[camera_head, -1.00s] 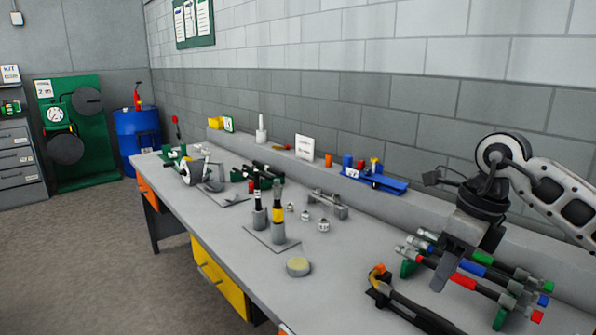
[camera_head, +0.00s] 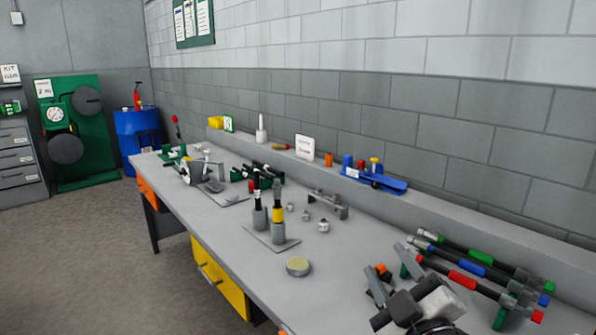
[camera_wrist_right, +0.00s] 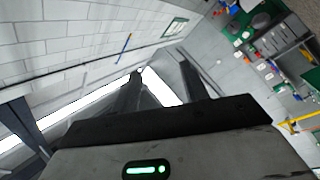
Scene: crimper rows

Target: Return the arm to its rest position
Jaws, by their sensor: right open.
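My right gripper (camera_head: 386,262) is low at the front right of the bench in the head view, with its fingers apart and nothing between them. In the right wrist view its two fingers (camera_wrist_right: 162,72) also stand apart, with white floor or wall light behind. The wrist body covers part of the bench front and the black-and-orange tool there. The banded crimpers (camera_head: 468,264), with red, blue and green marks, lie on a rack just right of the gripper. My left gripper is not in view.
The grey bench (camera_head: 345,262) runs along the wall. Bare bench lies between the tin and my gripper.

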